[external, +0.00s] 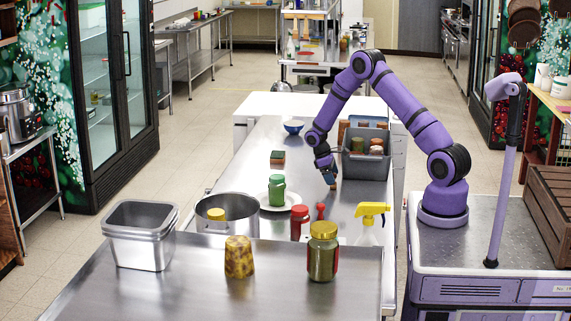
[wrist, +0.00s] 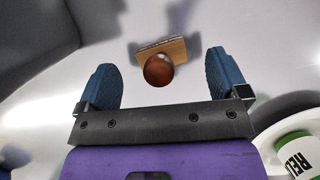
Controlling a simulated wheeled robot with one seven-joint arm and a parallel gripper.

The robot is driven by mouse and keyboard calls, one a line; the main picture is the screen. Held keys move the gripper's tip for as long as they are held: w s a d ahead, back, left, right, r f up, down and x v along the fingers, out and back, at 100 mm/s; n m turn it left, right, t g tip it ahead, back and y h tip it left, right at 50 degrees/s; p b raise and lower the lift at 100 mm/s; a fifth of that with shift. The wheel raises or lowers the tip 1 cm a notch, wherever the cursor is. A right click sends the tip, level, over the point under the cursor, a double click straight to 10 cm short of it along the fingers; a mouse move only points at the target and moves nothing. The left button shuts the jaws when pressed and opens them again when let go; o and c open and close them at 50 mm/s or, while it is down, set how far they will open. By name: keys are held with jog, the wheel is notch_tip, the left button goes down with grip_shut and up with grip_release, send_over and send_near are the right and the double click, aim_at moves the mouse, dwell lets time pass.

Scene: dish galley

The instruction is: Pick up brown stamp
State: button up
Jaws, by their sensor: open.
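The brown stamp (wrist: 160,70), with a round dark-brown knob on a lighter wooden block, stands on the metal table in the wrist view. It lies between and slightly beyond the two blue fingers of my gripper (wrist: 160,88), which are open and apart from it on both sides. In the external view my gripper (external: 328,176) points down low over the table, and a small brown bit of the stamp (external: 333,186) shows by its fingertips. The fingers hide part of it there.
A grey bin (external: 367,166) with several items stands just behind my gripper. A white plate (external: 262,200) bearing a green-lidded jar (external: 277,188) is to the left. A red-lidded jar (external: 299,222), a red object (external: 320,211) and a yellow spray bottle (external: 372,213) stand in front.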

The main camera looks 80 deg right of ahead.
jog(key=shift+x, duration=1.1)
jog(key=c, duration=1)
jog(key=shift+r, duration=0.2)
